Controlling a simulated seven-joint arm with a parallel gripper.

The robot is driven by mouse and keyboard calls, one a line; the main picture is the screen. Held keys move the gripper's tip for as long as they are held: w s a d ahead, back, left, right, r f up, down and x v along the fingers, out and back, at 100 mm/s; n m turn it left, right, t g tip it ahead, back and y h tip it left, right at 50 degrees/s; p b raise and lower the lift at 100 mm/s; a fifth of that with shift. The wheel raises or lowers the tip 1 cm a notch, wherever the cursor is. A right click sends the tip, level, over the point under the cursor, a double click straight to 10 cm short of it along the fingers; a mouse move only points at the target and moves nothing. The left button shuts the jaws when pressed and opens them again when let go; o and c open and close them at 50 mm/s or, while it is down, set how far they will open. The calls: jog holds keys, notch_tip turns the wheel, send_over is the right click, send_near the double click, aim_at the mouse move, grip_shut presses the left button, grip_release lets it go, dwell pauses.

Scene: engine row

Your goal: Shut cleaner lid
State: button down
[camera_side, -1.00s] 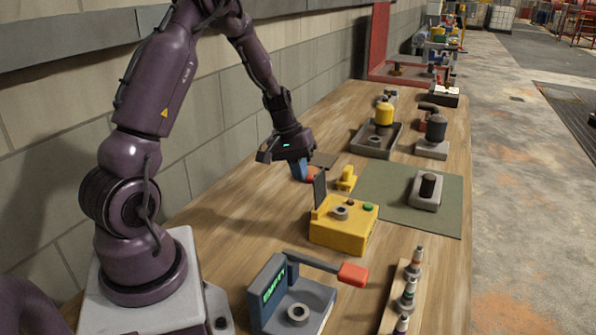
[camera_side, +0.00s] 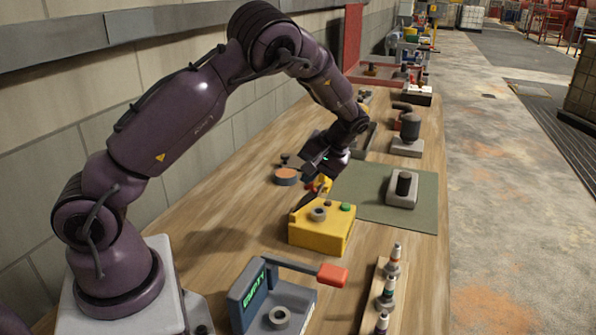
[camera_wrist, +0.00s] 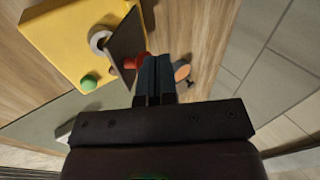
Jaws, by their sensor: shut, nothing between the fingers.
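The cleaner is a yellow box (camera_side: 322,235) with a grey ring (camera_side: 318,214) and a green button (camera_side: 346,207) on top. Its dark lid (camera_side: 305,201) stands raised from the box's left edge, tilted over toward the ring. In the wrist view the lid (camera_wrist: 124,38) stands between the grey ring (camera_wrist: 100,40) and my fingers. My gripper (camera_wrist: 155,62) is shut and empty, close behind the lid; I cannot tell whether it touches. In the side view my gripper's body (camera_side: 325,160) is just behind the cleaner, and its fingertips are hard to make out.
A grey device with a screen and a red-tipped arm (camera_side: 332,275) stands in front. A rack of bottles (camera_side: 385,292) is at front right. A green mat (camera_side: 420,200) with a grey block (camera_side: 402,190) lies right of the cleaner. A round orange-topped thing (camera_side: 286,176) is behind left.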

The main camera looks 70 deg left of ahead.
jog(key=shift+w+d+f+g+y, duration=0.6)
jog(key=shift+w+d+g+y, duration=0.25)
jog(key=shift+g+y, duration=0.2)
jog(key=shift+w+d+f+g+y, duration=0.7)
jog(key=shift+w+f+g+y, duration=0.1)
jog(key=shift+g+y, duration=0.25)
jog(key=shift+w+d+f, duration=0.2)
jog(key=shift+d+f, duration=0.05)
jog(key=shift+f, duration=0.2)
jog(key=shift+w+d+f, duration=0.15)
jog(key=shift+d+f, duration=0.1)
jog(key=shift+f, duration=0.15)
jog(key=shift+w+f, duration=0.1)
jog(key=shift+f, duration=0.05)
jog(key=shift+r, duration=0.2)
